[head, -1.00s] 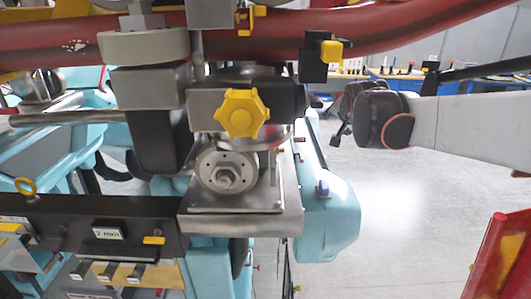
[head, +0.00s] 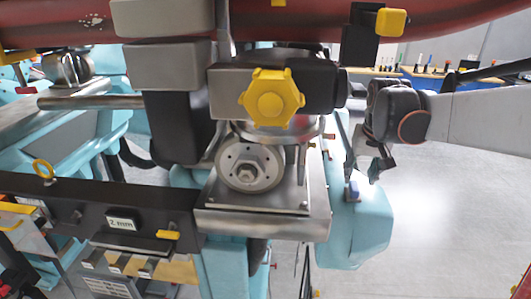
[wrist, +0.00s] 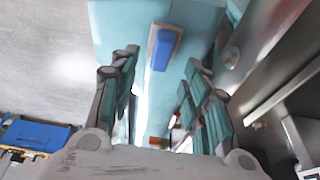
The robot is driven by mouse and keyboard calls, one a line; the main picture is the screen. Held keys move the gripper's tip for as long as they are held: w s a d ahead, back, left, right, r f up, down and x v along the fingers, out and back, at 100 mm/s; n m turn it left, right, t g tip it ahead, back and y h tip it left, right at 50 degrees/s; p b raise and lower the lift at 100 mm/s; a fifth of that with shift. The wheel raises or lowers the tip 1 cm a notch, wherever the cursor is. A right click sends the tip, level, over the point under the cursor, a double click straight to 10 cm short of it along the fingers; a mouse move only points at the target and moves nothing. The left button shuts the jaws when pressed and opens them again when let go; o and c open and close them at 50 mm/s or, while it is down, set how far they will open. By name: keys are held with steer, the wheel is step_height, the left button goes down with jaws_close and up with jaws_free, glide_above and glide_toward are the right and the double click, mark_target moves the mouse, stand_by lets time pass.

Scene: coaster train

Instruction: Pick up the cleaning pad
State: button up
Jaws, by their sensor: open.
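The cleaning pad (wrist: 164,48) shows in the wrist view as a small blue block on a pale backing, lying on a teal surface (wrist: 120,15). In the head view the blue pad (head: 352,191) sits on top of the rounded teal housing (head: 362,235), right of the metal wheel unit. My gripper (head: 364,176) is close above the pad in the head view, pointing down. In the wrist view its two fingers (wrist: 161,62) are spread apart, with the pad between and beyond their tips. Nothing is held. Whether a finger touches the housing cannot be told.
A metal bracket with a wheel (head: 250,165) and a yellow star knob (head: 271,97) stands just left of the pad. A thick red rail (head: 450,18) crosses above. Open grey floor (head: 440,215) lies to the right. A blue bin (wrist: 38,135) shows in the wrist view.

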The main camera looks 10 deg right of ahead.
mark_target(355, 185)
steer(key=shift+p+x, duration=0.4)
steer(key=shift+x, duration=2.3)
steer(key=shift+s+a, duration=0.15)
steer(key=shift+a, duration=0.05)
jaws_close()
